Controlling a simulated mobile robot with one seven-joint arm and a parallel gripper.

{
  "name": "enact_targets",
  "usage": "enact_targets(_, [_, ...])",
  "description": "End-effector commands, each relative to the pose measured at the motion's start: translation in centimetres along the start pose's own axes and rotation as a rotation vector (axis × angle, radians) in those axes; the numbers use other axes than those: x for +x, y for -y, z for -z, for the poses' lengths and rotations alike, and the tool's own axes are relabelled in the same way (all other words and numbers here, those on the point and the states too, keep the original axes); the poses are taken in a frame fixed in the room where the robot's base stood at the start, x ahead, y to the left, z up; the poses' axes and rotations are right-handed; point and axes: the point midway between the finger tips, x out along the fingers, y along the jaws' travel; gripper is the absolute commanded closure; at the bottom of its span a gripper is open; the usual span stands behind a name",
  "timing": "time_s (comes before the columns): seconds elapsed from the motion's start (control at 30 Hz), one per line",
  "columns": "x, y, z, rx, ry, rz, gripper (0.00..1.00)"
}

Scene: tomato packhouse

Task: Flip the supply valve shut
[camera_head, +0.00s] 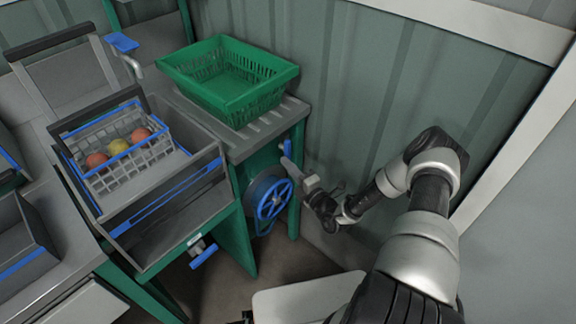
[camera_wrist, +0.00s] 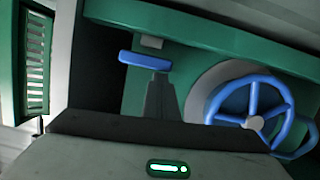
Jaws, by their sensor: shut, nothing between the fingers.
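A blue lever handle (camera_head: 287,152) sits on the green frame at the right end of the bench, above the blue handwheel. It also shows in the wrist view (camera_wrist: 144,60), lying crosswise on a short grey stem. I take it for the supply valve; no label on it is readable. My gripper (camera_head: 289,168) is shut and empty, with its tips close to this handle. In the wrist view the dark fingers (camera_wrist: 161,78) point at the handle from just below it in the picture. I cannot tell whether they touch.
A blue handwheel (camera_head: 272,199) is just below my gripper. Another blue lever (camera_head: 203,256) is on the front of the bench. A green basket (camera_head: 270,78) stands on top. A wire basket (camera_head: 168,155) holds red and yellow tomatoes. The corrugated wall (camera_head: 350,80) is close behind.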

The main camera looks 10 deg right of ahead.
Motion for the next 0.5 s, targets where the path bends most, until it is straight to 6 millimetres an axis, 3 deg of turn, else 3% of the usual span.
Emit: enact_targets(0.5, [0.13,0.82,-0.64,-0.175,0.004,-0.044,1.00])
